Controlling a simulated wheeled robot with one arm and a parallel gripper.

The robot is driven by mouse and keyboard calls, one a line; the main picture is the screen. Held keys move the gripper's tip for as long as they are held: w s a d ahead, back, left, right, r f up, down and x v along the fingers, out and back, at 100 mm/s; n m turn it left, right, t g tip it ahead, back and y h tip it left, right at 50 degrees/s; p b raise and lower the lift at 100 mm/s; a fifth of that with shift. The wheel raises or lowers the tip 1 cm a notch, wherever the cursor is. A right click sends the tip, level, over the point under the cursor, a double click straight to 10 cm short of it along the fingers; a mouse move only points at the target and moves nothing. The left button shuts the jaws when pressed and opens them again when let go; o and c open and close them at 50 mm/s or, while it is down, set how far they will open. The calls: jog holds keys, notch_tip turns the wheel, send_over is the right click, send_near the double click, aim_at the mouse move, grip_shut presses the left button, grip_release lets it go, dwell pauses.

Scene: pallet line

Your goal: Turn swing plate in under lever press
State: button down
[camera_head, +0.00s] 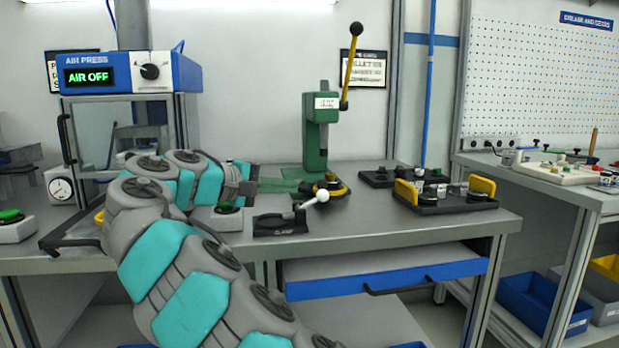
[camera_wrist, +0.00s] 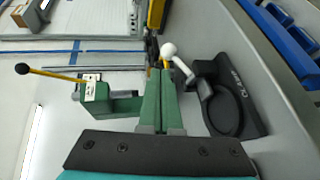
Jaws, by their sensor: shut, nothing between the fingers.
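The green lever press (camera_head: 316,135) stands on the bench with its yellow lever (camera_head: 348,72) up; it also shows sideways in the wrist view (camera_wrist: 98,98). The swing plate (camera_head: 334,190), dark with a yellow edge, appears at the press's foot. I cannot tell its exact angle or whether it lies squarely under the ram. My gripper (camera_head: 298,186) reaches in low from the left. Its green fingers are together and empty (camera_wrist: 157,74), tips close to the plate; contact is unclear. In the wrist view, the fingers and a white ball knob (camera_wrist: 168,49) hide most of the plate.
A black clamp (camera_head: 280,223) carrying the white ball knob stands in front of the press, close beside my fingers. A black tray with yellow handles (camera_head: 440,207) sits to the right. The air press (camera_head: 130,75) reads AIR OFF at left.

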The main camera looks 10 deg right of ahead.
jog(key=n+t, duration=0.1)
jog(key=t, duration=0.1)
send_near(322, 184)
jog(key=shift+y, duration=0.3)
jog(key=x, duration=0.6)
jog(key=shift+w+r, duration=0.1)
jog(key=shift+w, duration=0.4)
jog(key=shift+d+n+b, duration=0.3)
jog(key=shift+d+b, duration=0.2)
jog(key=shift+b, duration=0.2)
jog(key=shift+d+n+t+y+b, duration=0.3)
jog(key=shift+d+t+y+b, duration=0.1)
jog(key=shift+d+t+b, duration=0.15)
jog(key=shift+w+d, duration=0.25)
jog(key=shift+d, duration=0.95)
jog(key=shift+a+r, duration=0.1)
